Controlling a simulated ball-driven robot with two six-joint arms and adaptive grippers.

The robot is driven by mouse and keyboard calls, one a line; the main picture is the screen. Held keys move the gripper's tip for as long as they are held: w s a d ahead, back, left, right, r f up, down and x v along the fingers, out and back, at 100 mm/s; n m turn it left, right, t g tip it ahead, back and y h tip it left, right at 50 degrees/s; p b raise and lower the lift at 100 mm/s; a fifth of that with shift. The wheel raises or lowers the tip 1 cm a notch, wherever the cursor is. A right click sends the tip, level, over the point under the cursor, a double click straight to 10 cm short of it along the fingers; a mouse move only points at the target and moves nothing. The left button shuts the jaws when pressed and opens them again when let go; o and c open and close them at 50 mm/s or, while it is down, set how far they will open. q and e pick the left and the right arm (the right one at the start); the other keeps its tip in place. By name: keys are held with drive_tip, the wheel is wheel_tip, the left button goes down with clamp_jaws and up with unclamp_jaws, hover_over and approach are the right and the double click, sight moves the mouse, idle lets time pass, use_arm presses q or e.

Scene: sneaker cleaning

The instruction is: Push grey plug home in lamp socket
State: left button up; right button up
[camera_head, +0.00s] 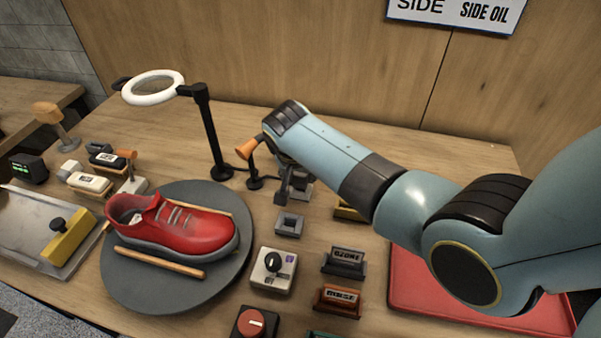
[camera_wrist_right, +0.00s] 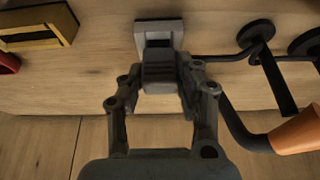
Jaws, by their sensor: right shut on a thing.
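My right gripper (camera_head: 284,184) points down over the back middle of the table. In the right wrist view its two fingers (camera_wrist_right: 160,98) are shut on the dark grey plug (camera_wrist_right: 159,73). The light grey lamp socket (camera_wrist_right: 158,34) lies just past the plug, with a cable running from it toward the lamp base. In that view the plug overlaps the socket's near part; I cannot tell how deep it sits. In the head view the socket (camera_head: 301,188) is partly hidden behind my gripper. My left gripper is not in view.
The ring lamp (camera_head: 206,135) and an orange-topped stand (camera_head: 254,182) are left of my gripper. A square grey holder (camera_head: 289,224) is in front. A red sneaker (camera_head: 180,228) sits on a round grey turntable (camera_head: 128,284). A yellow-edged block (camera_head: 347,213) lies to the right.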

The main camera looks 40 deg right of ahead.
drive_tip(key=shift+f+b, duration=0.4)
drive_tip(key=shift+f, duration=0.2)
drive_tip(key=o, duration=1.2)
drive_tip(key=shift+r, duration=0.1)
drive_tip(key=shift+c, duration=0.2)
drive_tip(key=v, duration=1.2)
